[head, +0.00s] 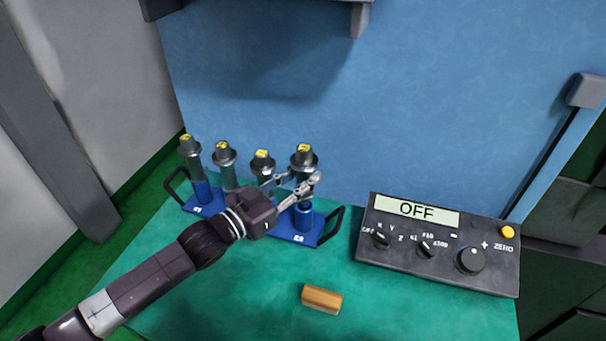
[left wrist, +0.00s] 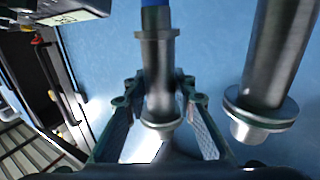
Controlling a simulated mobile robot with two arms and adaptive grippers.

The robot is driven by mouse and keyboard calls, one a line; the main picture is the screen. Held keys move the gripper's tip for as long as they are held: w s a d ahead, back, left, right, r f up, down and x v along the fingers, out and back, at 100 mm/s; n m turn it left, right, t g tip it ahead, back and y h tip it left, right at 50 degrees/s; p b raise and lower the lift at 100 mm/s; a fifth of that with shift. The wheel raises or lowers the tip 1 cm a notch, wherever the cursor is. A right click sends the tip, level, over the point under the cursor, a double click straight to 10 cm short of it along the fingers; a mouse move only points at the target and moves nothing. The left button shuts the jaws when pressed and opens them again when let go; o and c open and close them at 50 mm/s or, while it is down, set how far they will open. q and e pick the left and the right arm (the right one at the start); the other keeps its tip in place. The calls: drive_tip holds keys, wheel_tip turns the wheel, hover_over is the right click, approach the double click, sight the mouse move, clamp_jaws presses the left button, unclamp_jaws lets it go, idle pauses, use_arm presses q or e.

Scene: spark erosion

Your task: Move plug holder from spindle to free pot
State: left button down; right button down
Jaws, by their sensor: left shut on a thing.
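My left gripper (head: 298,183) is shut on a grey plug holder with a yellow top (head: 304,155), at the right end of the row. In the left wrist view, the fingers (left wrist: 158,88) close around its dark metal body (left wrist: 157,55). The held holder is in line with a blue pot (head: 303,217) on the blue rack (head: 285,237). I cannot tell how far it sits in the pot. Other plug holders with yellow tops (head: 190,147) (head: 223,153) (head: 262,161) stand to the left; a neighbour also shows in the left wrist view (left wrist: 270,70). My right gripper is not in view.
A control box (head: 440,258) whose display reads OFF stands to the right. A wooden block (head: 321,299) lies on the green table (head: 230,310) in front. A blue wall (head: 400,120) rises behind the rack. Black handles (head: 330,225) stick up at the rack's ends.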

use_arm(q)
drive_tip(key=shift+f, duration=0.35)
drive_tip(key=shift+f, duration=0.1)
drive_tip(key=shift+f+b, duration=1.05)
drive_tip(key=shift+f, duration=0.15)
drive_tip(key=c, duration=1.5)
unclamp_jaws()
drive_tip(key=shift+c, duration=0.2)
drive_tip(key=shift+f, duration=0.2)
drive_tip(key=shift+s+a, duration=0.1)
drive_tip(key=shift+s, duration=0.05)
drive_tip(key=v, duration=1.1)
drive_tip(key=shift+s+a+r, duration=0.2)
drive_tip(key=shift+s, duration=0.05)
